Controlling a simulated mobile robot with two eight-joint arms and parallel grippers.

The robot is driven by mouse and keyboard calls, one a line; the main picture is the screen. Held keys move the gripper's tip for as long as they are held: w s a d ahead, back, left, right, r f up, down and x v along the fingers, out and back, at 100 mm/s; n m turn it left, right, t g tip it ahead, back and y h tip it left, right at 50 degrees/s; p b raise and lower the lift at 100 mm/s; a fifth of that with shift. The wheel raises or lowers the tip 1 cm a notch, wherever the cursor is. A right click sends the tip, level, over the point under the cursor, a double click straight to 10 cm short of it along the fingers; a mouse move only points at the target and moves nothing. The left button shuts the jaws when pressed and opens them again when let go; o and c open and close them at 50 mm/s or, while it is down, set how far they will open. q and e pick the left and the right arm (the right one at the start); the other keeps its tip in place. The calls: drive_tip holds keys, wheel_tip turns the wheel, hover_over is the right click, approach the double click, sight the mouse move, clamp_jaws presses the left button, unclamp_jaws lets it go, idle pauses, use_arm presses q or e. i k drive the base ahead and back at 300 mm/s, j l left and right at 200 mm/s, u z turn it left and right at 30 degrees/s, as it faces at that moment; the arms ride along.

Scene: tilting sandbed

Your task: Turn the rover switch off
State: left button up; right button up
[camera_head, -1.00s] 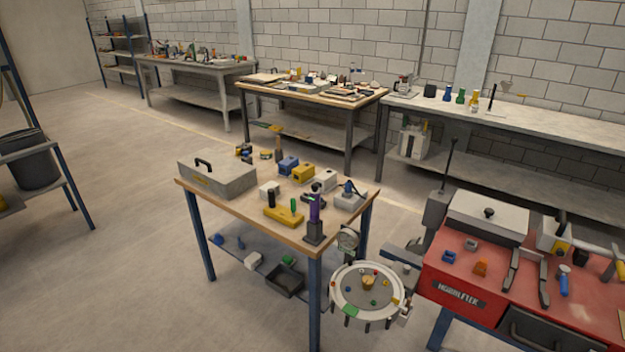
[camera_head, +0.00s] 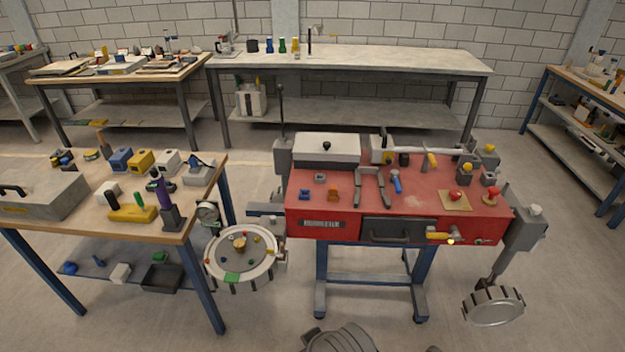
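I cannot make out a rover or its switch for certain. The red bench (camera_head: 430,212) stands right of centre. On its right side a red knob (camera_head: 456,196) sits on a tan plate, and another red-topped piece (camera_head: 491,193) stands beside it. A yellow-handled part (camera_head: 438,236) sticks out at the front edge below them. A small orange piece (camera_head: 333,195) and a small blue piece (camera_head: 304,194) lie on the left part. Neither of my grippers can be made out in this view.
A wooden table (camera_head: 205,213) with several small blocks stands at the left. A round tray (camera_head: 212,262) hangs between it and the red bench. A round metal piece (camera_head: 493,306) hangs at the lower right. A long grey bench (camera_head: 370,60) stands behind. Floor shows in front.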

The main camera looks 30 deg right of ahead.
sight(454, 194)
drive_tip(key=z, duration=1.55)
